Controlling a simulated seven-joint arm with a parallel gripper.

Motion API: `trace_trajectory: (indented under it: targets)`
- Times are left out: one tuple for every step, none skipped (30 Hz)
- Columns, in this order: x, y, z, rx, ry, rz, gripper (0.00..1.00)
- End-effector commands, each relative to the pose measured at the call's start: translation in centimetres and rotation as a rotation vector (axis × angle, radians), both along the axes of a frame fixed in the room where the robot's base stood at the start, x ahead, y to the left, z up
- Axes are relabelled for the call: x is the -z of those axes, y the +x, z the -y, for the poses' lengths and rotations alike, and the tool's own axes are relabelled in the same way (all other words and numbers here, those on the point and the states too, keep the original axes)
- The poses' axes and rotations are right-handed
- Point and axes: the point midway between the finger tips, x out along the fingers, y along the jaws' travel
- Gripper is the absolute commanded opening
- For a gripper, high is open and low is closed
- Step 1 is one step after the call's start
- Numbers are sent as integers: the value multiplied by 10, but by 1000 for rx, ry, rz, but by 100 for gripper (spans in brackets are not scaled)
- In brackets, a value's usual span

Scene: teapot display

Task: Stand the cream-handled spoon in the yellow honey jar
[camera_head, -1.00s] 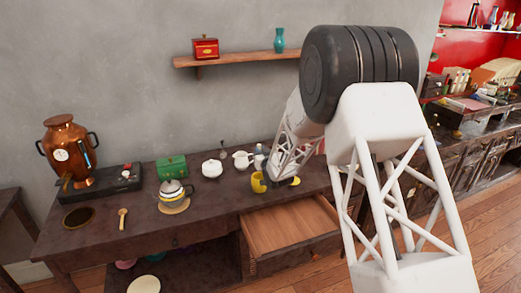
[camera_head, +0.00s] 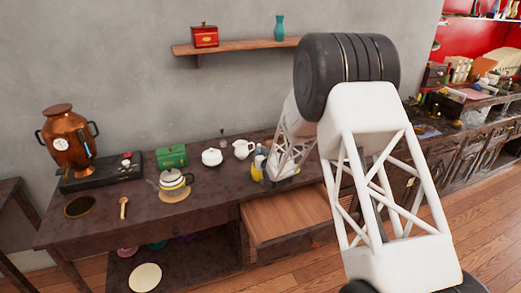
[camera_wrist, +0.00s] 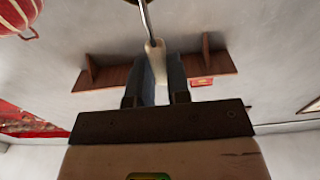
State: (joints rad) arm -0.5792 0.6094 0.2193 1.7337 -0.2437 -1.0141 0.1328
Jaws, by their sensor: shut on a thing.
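In the wrist view my gripper (camera_wrist: 159,60) is shut on the cream handle of the spoon (camera_wrist: 154,48). The spoon's thin metal shaft runs away from the jaws to the top edge, where its end is cut off. In the head view the yellow honey jar (camera_head: 257,169) stands on the table, partly hidden by my forearm. My gripper and the held spoon are hidden or too small to make out there. I cannot tell how far the spoon is from the jar.
A white jug (camera_head: 243,149), white pot (camera_head: 211,157), green box (camera_head: 171,156), striped pot (camera_head: 172,180) and copper urn (camera_head: 68,139) stand left of the jar. A wooden spoon (camera_head: 123,207) lies further left. An open drawer (camera_head: 287,208) juts out in front. A shelf (camera_head: 225,47) is above.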

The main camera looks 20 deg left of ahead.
Motion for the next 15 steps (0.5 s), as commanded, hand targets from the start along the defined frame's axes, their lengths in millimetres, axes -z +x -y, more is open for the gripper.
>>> trace_trajectory:
  targets:
    - [3,0,0,0,0,0,0]
    - [5,0,0,0,0,0,0]
    - [7,0,0,0,-1,-1,0]
    - [8,0,0,0,-1,-1,0]
    - [10,0,0,0,-1,-1,0]
    - [12,0,0,0,-1,-1,0]
    - [13,0,0,0,-1,-1,0]
    - [14,0,0,0,-1,-1,0]
    - [16,0,0,0,-1,-1,0]
    - [17,0,0,0,-1,-1,0]
    - [18,0,0,0,-1,-1,0]
    - [19,0,0,0,-1,-1,0]
    - [19,0,0,0,-1,-1,0]
    - [20,0,0,0,-1,-1,0]
    - [20,0,0,0,-1,-1,0]
